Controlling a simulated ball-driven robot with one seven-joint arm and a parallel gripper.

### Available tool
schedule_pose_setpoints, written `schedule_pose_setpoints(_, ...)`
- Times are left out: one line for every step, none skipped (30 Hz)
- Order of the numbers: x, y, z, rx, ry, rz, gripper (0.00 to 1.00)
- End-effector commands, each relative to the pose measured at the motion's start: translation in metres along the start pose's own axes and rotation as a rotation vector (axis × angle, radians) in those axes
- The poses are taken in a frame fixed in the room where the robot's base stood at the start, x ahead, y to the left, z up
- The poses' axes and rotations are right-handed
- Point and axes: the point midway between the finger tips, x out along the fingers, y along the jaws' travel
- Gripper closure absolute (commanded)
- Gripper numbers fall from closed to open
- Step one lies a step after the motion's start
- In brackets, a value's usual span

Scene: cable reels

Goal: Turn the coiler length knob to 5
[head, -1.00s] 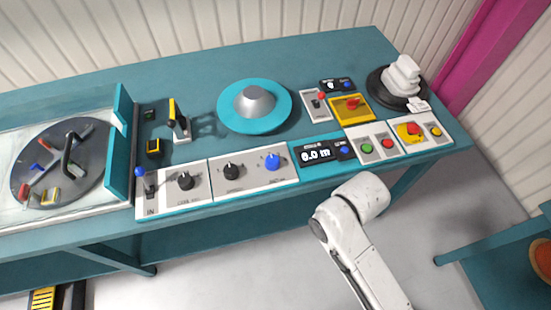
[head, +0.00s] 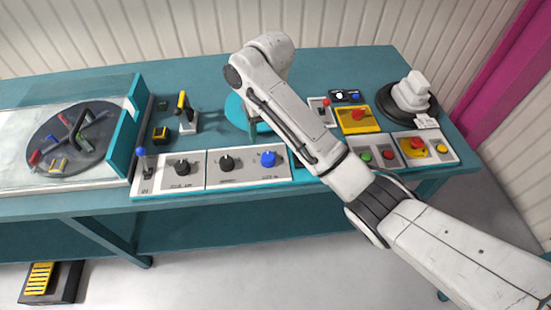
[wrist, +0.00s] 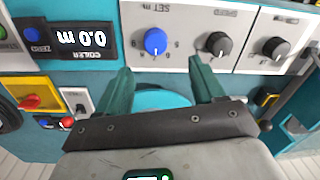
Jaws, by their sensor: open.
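The blue knob (head: 268,158), labelled SET m, is on the white panel at the front of the teal bench. In the wrist view the blue knob (wrist: 155,41) lies just beyond my fingertips, near the middle of the gap. The small dial figures around it are hard to read. The coiler display (wrist: 83,40) beside it reads 0.0 m, upside down in the wrist view. My gripper (wrist: 160,65) is open, with nothing seen between its two green fingers.
Black knobs share the panel: the speed knob (wrist: 217,43) and another (wrist: 275,47). A yellow box with a red switch (head: 357,118) and colored push buttons (head: 389,154) lie to the right.

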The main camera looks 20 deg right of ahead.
Motion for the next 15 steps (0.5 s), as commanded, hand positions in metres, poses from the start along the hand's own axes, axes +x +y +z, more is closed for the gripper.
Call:
schedule_pose_setpoints(-0.004,0.003,-0.004,0.005,-0.001,0.01,0.32)
schedule_pose_setpoints(-0.005,0.004,-0.005,0.008,-0.003,0.014,0.32)
schedule_pose_setpoints(-0.005,0.004,-0.006,0.011,-0.004,0.017,0.32)
schedule_pose_setpoints(-0.004,0.005,-0.006,0.012,-0.005,0.019,0.32)
schedule_pose_setpoints(-0.002,0.005,-0.006,0.012,-0.005,0.019,0.32)
schedule_pose_setpoints(0.001,0.005,-0.006,0.012,-0.006,0.019,0.32)
schedule_pose_setpoints(0.005,0.005,-0.006,0.012,-0.006,0.018,0.32)
schedule_pose_setpoints(0.009,0.005,-0.006,0.012,-0.007,0.018,0.32)
schedule_pose_setpoints(0.015,0.005,-0.005,0.011,-0.008,0.018,0.32)
schedule_pose_setpoints(0.02,0.005,-0.005,0.011,-0.008,0.017,0.32)
schedule_pose_setpoints(0.026,0.005,-0.005,0.011,-0.007,0.017,0.32)
schedule_pose_setpoints(0.03,0.006,-0.005,0.012,-0.008,0.018,0.32)
schedule_pose_setpoints(0.035,0.006,-0.005,0.012,-0.007,0.018,0.32)
schedule_pose_setpoints(0.041,0.006,-0.005,0.012,-0.008,0.019,0.32)
schedule_pose_setpoints(0.049,0.007,-0.005,0.013,-0.007,0.018,0.32)
